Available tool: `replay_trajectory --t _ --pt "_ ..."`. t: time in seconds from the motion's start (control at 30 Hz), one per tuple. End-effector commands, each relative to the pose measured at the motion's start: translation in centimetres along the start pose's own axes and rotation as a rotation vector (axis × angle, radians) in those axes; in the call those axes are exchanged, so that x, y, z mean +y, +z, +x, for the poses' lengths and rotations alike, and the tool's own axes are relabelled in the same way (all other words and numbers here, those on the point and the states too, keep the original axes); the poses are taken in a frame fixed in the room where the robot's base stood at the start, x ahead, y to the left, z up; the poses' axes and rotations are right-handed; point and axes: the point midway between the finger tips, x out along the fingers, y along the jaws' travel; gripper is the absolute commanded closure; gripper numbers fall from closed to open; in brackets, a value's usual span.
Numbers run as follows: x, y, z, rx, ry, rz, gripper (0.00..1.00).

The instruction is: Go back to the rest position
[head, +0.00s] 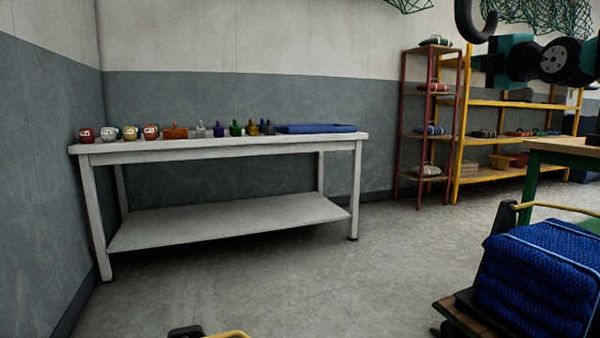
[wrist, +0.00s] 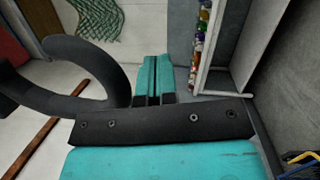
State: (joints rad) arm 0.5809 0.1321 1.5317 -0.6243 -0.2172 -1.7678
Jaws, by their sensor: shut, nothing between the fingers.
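My gripper (wrist: 152,72) shows in the wrist view as two teal fingers side by side, shut, with nothing held. In the head view my teal and black wrist and gripper are raised in the upper right, well above the floor and apart from the white table (head: 230,148). The table stands against the wall at left, with a row of small items along its top. In the wrist view the table edge (wrist: 212,83) runs to the right of my fingers.
Red (head: 403,130) and yellow (head: 462,125) shelves stand behind at right. A blue net bundle (head: 540,275) sits on a cart at lower right. Floor between is clear.

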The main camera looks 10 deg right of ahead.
Motion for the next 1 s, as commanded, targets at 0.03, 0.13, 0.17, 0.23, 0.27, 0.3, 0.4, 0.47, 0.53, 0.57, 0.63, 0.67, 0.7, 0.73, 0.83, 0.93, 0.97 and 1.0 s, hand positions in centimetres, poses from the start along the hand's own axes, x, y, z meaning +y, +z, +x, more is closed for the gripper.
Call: replay_trajectory --t 0.03,0.13,0.17,0.23,0.27,0.3,0.4,0.47,0.53,0.57,0.63,0.67,0.7,0.73,0.83,0.93,0.97,1.0 --pt "-1.3 -3.6 0.0 0.058 -0.079 0.12 1.0" --pt "-4.9 -10.5 -1.3 0.143 -0.274 0.377 1.0" --pt "-6.0 -12.5 -2.0 0.162 -0.34 0.451 1.0" --pt "-8.4 -17.2 -4.2 0.19 -0.5 0.612 1.0" --pt "-9.4 -19.1 -5.3 0.195 -0.572 0.676 1.0" --pt "-10.7 -21.5 -7.0 0.195 -0.67 0.756 1.0" --pt "-13.8 -26.9 -12.2 0.159 -0.924 0.927 1.0" --pt "-15.4 -29.6 -15.8 0.113 -1.075 1.007 1.0" --pt "-17.1 -32.0 -20.0 0.04 -1.24 1.075 1.0" --pt "-17.8 -32.8 -21.8 0.003 -1.305 1.096 1.0" --pt "-19.1 -34.3 -25.8 -0.092 -1.44 1.129 1.0" --pt "-19.6 -34.7 -27.5 -0.134 -1.493 1.137 1.0" --pt "-20.2 -35.2 -29.7 -0.194 -1.558 1.144 1.0" --pt "-20.6 -35.4 -31.3 -0.241 -1.604 1.145 1.0" --pt "-21.9 -35.8 -36.5 -0.407 -1.735 1.13 1.0" --pt "-19.4 -35.4 -37.7 -0.482 -1.771 1.127 1.0" --pt "-18.5 -35.2 -37.5 -0.481 -1.771 1.127 1.0" --pt "-17.5 -35.1 -37.4 -0.481 -1.77 1.128 1.0"
